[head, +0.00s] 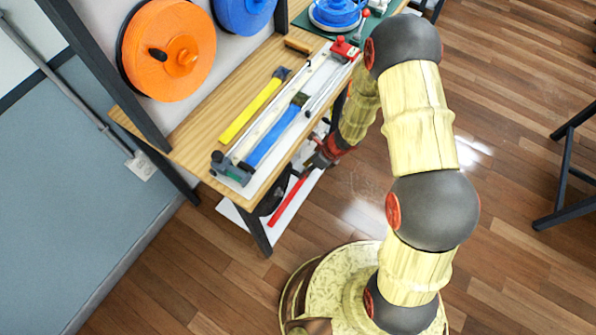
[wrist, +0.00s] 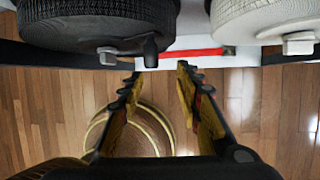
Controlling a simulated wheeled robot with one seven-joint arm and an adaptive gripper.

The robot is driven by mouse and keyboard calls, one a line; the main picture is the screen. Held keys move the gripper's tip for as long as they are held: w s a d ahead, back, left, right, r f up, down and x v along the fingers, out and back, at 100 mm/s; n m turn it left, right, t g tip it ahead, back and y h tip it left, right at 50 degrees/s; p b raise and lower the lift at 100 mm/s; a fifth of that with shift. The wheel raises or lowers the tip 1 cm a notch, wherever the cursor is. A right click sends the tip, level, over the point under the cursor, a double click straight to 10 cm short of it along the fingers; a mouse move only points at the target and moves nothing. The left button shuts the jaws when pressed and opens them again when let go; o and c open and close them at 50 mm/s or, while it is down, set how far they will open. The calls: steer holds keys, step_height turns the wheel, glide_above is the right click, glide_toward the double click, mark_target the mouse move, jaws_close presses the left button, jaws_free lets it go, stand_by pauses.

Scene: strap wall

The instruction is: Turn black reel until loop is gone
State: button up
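The black reel (wrist: 98,22) fills the upper left of the wrist view, with a pale hub piece (wrist: 108,56) and a dark crank knob (wrist: 151,52) on its near face. In the head view the black reel (head: 270,197) is mostly hidden under the bench. A red strap (wrist: 192,53) runs straight to the right from behind the knob; it also shows on the lower shelf in the head view (head: 289,200). I cannot make out a loop. My gripper (wrist: 157,70) is open, fingers apart, tips just short of the knob. No contact shows.
A white reel (wrist: 262,18) with a pale knob stands right of the black one. Above is the wooden bench (head: 190,140) with yellow and blue straps, a grey clamp and a red-headed tool. An orange reel (head: 172,50) hangs on the wall. The floor in front is clear.

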mark_target(297, 172)
steer(key=a, duration=0.2)
steer(key=shift+w+a+f, duration=0.1)
steer(key=shift+w+a, duration=0.2)
steer(key=shift+a, duration=0.05)
steer(key=shift+a+f+b, duration=0.25)
steer(key=shift+f+b, duration=0.25)
steer(key=shift+b, duration=0.15)
steer(key=c, duration=0.3)
jaws_close()
